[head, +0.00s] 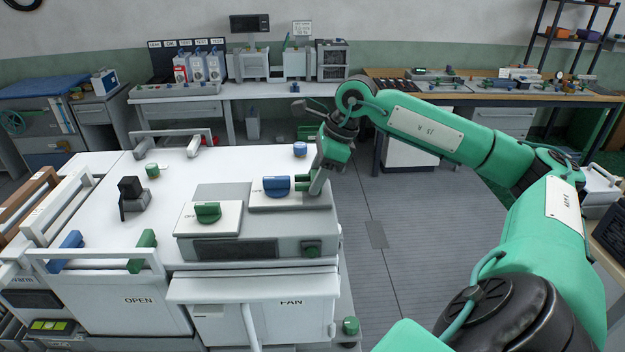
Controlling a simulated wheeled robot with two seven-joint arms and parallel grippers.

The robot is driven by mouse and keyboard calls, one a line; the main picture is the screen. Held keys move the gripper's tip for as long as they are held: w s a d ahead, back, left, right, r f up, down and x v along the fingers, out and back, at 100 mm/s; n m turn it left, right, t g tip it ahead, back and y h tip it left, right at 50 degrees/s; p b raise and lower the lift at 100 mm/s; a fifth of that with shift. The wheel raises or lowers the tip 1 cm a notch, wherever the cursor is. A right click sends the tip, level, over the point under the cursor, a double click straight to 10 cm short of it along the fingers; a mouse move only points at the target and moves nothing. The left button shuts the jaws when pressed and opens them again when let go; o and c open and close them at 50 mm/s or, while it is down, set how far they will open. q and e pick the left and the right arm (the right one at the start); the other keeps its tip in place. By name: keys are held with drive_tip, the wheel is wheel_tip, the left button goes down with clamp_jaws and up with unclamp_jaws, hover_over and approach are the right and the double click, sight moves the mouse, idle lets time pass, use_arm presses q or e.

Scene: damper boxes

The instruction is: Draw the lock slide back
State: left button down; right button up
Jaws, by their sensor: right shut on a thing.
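My right gripper (304,184) reaches down from the right to the top of the grey control box (318,224). It is shut on a small part at the right end of the white plate (256,200), just right of the blue knob (277,187). That part, where the lock slide seems to be, is mostly hidden by the fingers, so its position cannot be told. A green knob (208,213) sits on a second white plate (190,222) at front left. My left gripper is not in view.
The control box stands on a white cabinet marked FAN (290,302) and OPEN (138,300). A black switch block (133,196) and small green (152,171) and blue (300,149) caps stand on its top. White rails (90,254) edge the left. Open floor lies right.

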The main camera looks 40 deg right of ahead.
drive_tip(key=o, duration=1.4)
drive_tip(key=shift+s+d, duration=0.15)
drive_tip(key=shift+d, duration=0.05)
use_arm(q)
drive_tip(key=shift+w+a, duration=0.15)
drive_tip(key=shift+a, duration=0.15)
use_arm(e)
drive_tip(key=shift+r, duration=0.1)
drive_tip(key=shift+r, duration=0.25)
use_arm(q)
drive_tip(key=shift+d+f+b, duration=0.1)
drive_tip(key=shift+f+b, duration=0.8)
use_arm(e)
drive_tip(key=shift+v, duration=6.6)
